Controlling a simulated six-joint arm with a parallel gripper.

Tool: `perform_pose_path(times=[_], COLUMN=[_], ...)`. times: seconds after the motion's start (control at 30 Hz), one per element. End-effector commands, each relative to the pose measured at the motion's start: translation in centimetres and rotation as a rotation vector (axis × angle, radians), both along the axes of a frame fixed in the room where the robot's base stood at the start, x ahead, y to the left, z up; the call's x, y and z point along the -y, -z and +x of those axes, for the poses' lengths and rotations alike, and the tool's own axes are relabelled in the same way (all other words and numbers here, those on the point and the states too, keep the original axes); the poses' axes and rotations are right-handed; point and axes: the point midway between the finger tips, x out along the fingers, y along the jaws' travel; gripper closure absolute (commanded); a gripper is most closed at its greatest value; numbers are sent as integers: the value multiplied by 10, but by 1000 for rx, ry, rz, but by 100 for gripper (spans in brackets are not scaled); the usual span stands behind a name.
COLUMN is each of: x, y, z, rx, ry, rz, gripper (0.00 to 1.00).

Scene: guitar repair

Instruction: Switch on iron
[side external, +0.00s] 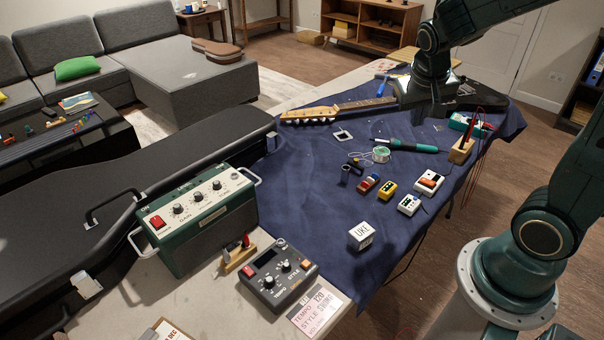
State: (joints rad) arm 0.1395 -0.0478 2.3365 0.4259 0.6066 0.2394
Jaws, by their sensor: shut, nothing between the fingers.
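The soldering iron (414,147) has a teal and dark handle. It lies on the dark blue cloth (310,200), with its thin tip toward the left. My gripper (430,115) points down in the side external view. It shows just above the iron in the picture, near the guitar, and is apart from the iron. It is shut and empty. The exact gap between the fingertips and the cloth cannot be told. The iron's switch is too small to make out.
A guitar (345,107) lies behind, partly hidden by my arm. A solder spool (381,154), several small pedals (388,190) and a white cube (360,236) are on the cloth. A wooden holder with probes (461,151) stands right. A green amplifier (195,220) stands left. The cloth's middle-left is clear.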

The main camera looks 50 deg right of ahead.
Motion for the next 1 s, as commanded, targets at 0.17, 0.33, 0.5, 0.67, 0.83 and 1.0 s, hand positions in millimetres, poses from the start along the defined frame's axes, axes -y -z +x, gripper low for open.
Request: perform_pose_path(times=[0.17, 0.33, 0.5, 0.67, 0.83, 1.0], x=[23, 44, 65, 84, 103, 122], y=[20, 38, 57, 75, 95, 115], z=[6, 10, 12, 11, 8, 3], rx=[-39, -72, -106, -140, -175, -210], ry=[85, 159, 227, 283, 336, 382], rz=[-46, -93, -146, -200, -260, -322], gripper=[100, 100, 100, 100, 100, 100])
